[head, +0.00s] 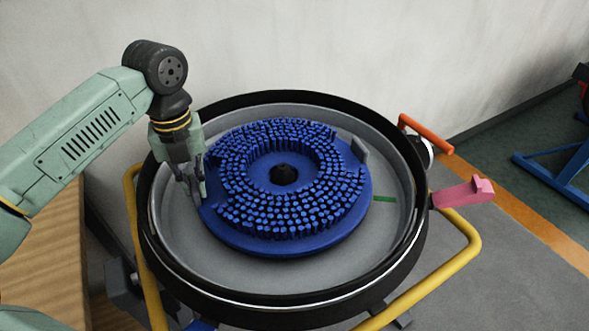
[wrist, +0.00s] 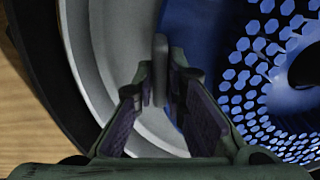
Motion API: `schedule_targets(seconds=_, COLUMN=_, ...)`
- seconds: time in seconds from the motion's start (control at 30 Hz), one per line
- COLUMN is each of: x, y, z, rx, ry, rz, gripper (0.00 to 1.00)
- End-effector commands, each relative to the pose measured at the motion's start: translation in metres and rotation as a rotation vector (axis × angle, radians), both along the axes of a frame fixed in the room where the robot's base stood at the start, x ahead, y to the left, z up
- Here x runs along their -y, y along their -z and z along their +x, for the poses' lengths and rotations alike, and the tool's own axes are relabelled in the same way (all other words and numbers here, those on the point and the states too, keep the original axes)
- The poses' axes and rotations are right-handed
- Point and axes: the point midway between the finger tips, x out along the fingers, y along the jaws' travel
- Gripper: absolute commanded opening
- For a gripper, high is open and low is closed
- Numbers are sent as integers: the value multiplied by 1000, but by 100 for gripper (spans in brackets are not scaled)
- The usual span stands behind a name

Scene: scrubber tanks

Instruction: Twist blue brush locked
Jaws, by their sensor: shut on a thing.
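The blue brush (head: 285,240), a round disc with rings of blue bristle tufts and a dark centre hub (head: 285,175), lies bristles up inside the grey round tank (head: 255,271). A grey upright tab (head: 360,148) stands at its right edge. My gripper (head: 192,192) reaches down at the brush's left edge. In the wrist view, my gripper (wrist: 160,98) is shut on a second grey tab (wrist: 160,62) beside the blue disc (wrist: 190,35). The fingers hide the tab's lower part, and in the head view they hide this tab.
A black rim (head: 425,235) surrounds the tank. A green mark (head: 384,199) lies right of the brush. Outside are an orange handle (head: 425,133), a pink lever (head: 465,192) and yellow rails (head: 460,255). A wooden surface (head: 50,260) is at left, with a wall behind.

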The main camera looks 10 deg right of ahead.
Motion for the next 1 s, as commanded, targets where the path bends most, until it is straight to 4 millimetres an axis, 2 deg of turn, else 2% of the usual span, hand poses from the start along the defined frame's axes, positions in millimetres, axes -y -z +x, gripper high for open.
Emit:
schedule_targets(seconds=0.23, x=-1, y=0, z=8, rx=-1, ry=47, rz=-1, gripper=0)
schedule_targets(seconds=0.67, x=-1, y=0, z=10, rx=0, ry=56, rz=-1, gripper=0)
schedule_targets(seconds=1.0, x=-3, y=0, z=22, rx=0, ry=120, rz=-1, gripper=0)
